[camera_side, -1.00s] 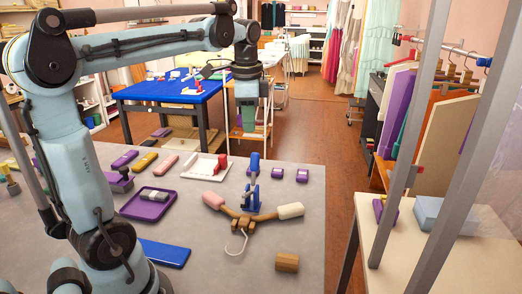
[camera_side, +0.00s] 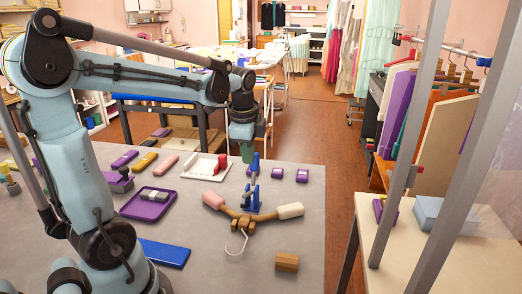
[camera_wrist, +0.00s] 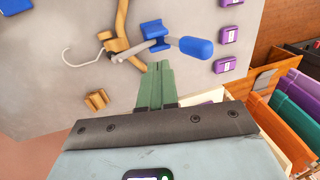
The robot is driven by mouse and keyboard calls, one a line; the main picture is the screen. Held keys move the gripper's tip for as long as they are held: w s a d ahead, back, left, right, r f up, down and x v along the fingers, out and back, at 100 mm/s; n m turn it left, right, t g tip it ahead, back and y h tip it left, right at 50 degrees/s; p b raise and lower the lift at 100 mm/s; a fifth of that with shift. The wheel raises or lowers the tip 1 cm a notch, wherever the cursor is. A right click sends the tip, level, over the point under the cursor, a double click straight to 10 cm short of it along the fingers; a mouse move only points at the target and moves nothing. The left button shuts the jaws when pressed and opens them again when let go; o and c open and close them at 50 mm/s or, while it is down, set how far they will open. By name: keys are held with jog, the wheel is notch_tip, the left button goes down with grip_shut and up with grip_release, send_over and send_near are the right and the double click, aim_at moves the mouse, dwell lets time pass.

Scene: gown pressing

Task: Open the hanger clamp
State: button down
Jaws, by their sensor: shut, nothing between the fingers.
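The hanger clamp has a blue base (camera_side: 251,197) and stands on the grey table at the middle of a wooden hanger (camera_side: 233,213). Its blue-gripped handle (camera_side: 255,163) points up in the side view. In the wrist view, the clamp's blue base (camera_wrist: 153,30) and grey metal arm lie over the hanger, and the blue handle (camera_wrist: 196,47) reaches to the right. My gripper (camera_side: 247,157) hangs just behind and left of the handle in the side view. In the wrist view its green fingers (camera_wrist: 158,66) are together and empty, below the handle and apart from it.
The hanger has a pink end, a cream end and a metal hook (camera_side: 237,243). A wooden block (camera_side: 287,262) lies in front. Small purple blocks (camera_side: 302,175) lie right of the clamp. A white tray (camera_side: 195,166) with a red part and a purple tray (camera_side: 147,204) lie left.

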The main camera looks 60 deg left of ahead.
aim_at(253, 168)
jog(key=shift+w+a+f, duration=1.25)
jog(key=shift+w+a, duration=0.1)
jog(key=shift+w, duration=0.05)
jog(key=shift+w+a, duration=0.1)
jog(key=shift+w+a, duration=0.15)
jog(key=shift+a+g+h, duration=0.1)
jog(key=shift+g+h, duration=0.2)
jog(key=shift+w+a, duration=0.2)
jog(key=shift+w, duration=0.1)
jog(key=shift+w+a+f, duration=0.3)
jog(key=shift+w+a, duration=0.25)
jog(key=shift+w+a+f, duration=0.25)
jog(key=shift+w+a, duration=0.25)
jog(key=shift+a, duration=0.05)
jog(key=shift+w+a+f, duration=0.65)
jog(key=shift+w+a, duration=0.05)
